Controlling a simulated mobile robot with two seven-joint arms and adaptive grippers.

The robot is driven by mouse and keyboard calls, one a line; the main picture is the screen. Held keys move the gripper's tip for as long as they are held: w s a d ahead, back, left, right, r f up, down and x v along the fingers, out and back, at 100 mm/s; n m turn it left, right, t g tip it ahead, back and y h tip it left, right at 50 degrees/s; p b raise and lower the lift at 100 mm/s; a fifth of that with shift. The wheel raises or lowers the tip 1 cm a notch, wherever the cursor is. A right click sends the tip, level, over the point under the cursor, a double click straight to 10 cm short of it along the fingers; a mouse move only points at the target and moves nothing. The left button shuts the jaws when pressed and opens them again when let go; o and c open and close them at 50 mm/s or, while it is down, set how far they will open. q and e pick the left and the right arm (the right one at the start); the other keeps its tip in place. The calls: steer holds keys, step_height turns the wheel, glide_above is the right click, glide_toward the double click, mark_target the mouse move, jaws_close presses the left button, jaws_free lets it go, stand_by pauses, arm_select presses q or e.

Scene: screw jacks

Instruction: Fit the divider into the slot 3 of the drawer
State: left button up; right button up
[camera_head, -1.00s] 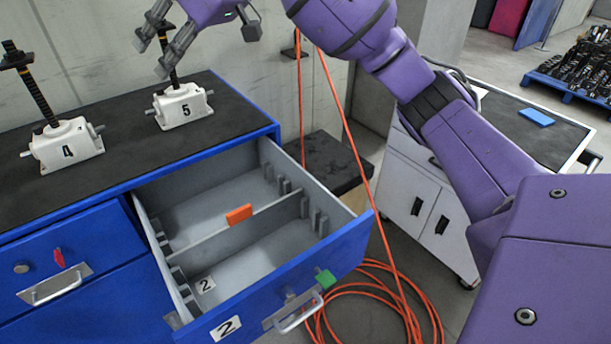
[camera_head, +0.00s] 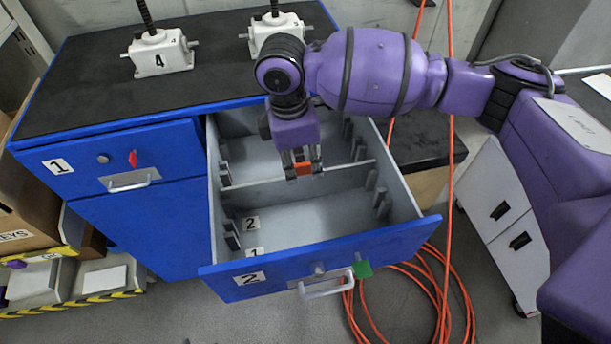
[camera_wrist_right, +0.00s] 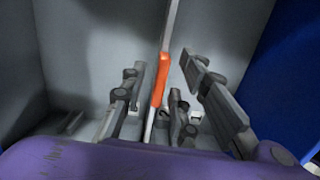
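The divider (camera_head: 345,173) is a thin grey plate with an orange grip tab (camera_head: 303,168) on its top edge. It stands upright across the open drawer (camera_head: 409,214), behind the floor labels 2 (camera_head: 251,223) and 1 (camera_head: 255,251). My right gripper (camera_head: 301,158) points down over the divider at the tab. In the right wrist view its fingers (camera_wrist_right: 165,85) are open, one on each side of the orange tab (camera_wrist_right: 160,78), with visible gaps. Slot 3's label cannot be made out. My left gripper is out of view.
Slotted ribs line both drawer side walls. White screw jacks 4 (camera_head: 158,55) and 5 (camera_head: 275,36) stand on the black cabinet top (camera_head: 85,80). A closed drawer (camera_head: 122,163) marked 1 is at left. An orange cable (camera_head: 450,200) hangs at right and coils on the floor.

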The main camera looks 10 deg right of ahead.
mark_target(306, 197)
steer(key=f, duration=0.2)
steer(key=shift+s+a+f, duration=0.1)
steer(key=shift+s+f, duration=0.15)
steer(key=shift+f, duration=0.1)
steer(key=f, duration=0.5)
steer(key=shift+w+d+f, duration=0.2)
steer(key=shift+d+f, duration=0.05)
steer(key=shift+f, duration=0.05)
jaws_close()
